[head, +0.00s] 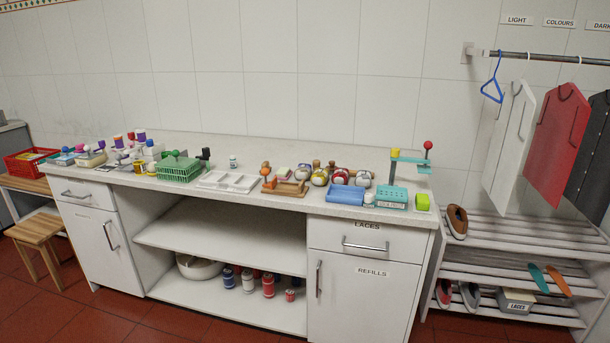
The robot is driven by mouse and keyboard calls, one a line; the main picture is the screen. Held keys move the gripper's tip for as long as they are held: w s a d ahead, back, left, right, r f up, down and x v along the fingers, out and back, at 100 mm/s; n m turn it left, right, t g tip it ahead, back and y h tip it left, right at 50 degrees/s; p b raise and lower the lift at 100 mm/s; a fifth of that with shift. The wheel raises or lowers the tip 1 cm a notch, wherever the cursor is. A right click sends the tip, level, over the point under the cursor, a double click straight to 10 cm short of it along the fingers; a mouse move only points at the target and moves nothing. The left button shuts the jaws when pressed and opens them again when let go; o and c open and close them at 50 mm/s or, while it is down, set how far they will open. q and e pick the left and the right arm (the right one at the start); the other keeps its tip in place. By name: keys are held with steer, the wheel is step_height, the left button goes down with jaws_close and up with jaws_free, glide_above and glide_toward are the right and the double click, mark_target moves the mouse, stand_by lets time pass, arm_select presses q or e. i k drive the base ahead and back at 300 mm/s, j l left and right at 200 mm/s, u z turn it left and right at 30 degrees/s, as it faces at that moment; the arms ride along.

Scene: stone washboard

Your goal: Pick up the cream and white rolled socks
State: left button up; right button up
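Several small rounded bundles that look like rolled socks sit close together on the white counter (230,199), right of its middle. One with cream and white tones (320,178) looks most like the cream and white rolled socks, but it is too small to be sure. A red and white bundle (340,177) is just to its right, and a whitish one with darker bands (363,179) is further right. Neither of my grippers is in view.
A blue tray (345,195) lies in front of the bundles, with a teal stand (392,194) to the right. Orange-brown items (284,188), a white divided tray (228,181) and a green basket (179,170) are to the left. The floor in front is clear.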

mark_target(303, 170)
steer(key=i+j+z, duration=0.3)
steer(key=i+j, duration=0.65)
steer(key=j, duration=0.15)
